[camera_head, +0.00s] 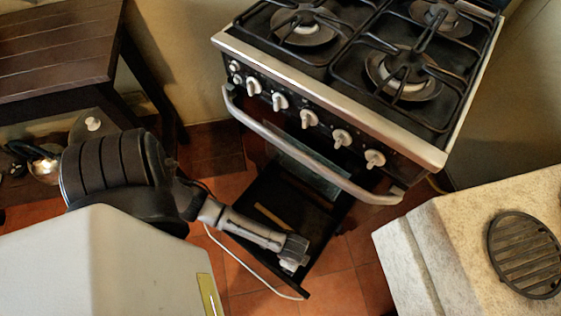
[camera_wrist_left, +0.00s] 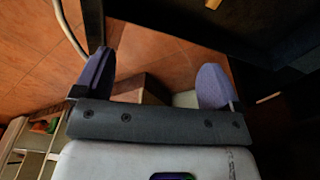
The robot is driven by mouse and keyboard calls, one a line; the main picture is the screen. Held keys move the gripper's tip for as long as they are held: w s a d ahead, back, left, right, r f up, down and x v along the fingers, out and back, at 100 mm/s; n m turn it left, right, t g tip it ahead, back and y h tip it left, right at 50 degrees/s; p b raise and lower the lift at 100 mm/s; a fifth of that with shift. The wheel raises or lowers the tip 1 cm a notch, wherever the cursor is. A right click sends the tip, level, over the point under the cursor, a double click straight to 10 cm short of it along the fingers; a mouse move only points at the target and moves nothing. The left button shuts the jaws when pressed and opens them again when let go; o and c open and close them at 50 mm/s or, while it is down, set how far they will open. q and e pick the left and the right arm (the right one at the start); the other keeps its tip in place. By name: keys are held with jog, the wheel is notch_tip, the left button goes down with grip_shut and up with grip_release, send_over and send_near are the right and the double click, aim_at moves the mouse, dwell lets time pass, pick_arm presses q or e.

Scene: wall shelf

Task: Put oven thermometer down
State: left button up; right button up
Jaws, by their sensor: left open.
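My left gripper (camera_head: 292,262) is over the right front part of the dark, pulled-out drawer or lowered door (camera_head: 262,196) under the stove. In the left wrist view its two bluish fingers (camera_wrist_left: 157,70) are spread wide apart. No thing is clasped between them. I cannot pick out the oven thermometer for certain. A brown, box-like shape (camera_wrist_left: 145,88) and a pale patch (camera_wrist_left: 187,98) show beyond the fingers, too unclear to name. My right gripper is not in view.
The stove (camera_head: 318,66) has a long front handle (camera_head: 300,150) above my arm. A tan strip (camera_head: 273,217) lies on the dark surface. A pale counter (camera_head: 455,240) with a round black grate (camera_head: 525,254) stands at right. A dark wooden table (camera_head: 55,55) stands at left.

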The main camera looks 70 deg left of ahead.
pick_arm(q)
jog(key=s+a+r+n+t, duration=0.1)
jog(key=a+r+n, duration=0.1)
jog(key=r, duration=0.5)
jog(key=s+a+r+n+t, duration=0.1)
jog(key=a+r+n, duration=0.2)
jog(key=a+r, duration=0.2)
jog(key=s+a+r+n+t+y, duration=0.1)
jog(key=a+r+n, duration=0.2)
jog(key=r, duration=0.6)
jog(key=shift+a+r, duration=0.15)
jog(key=shift+a, duration=0.2)
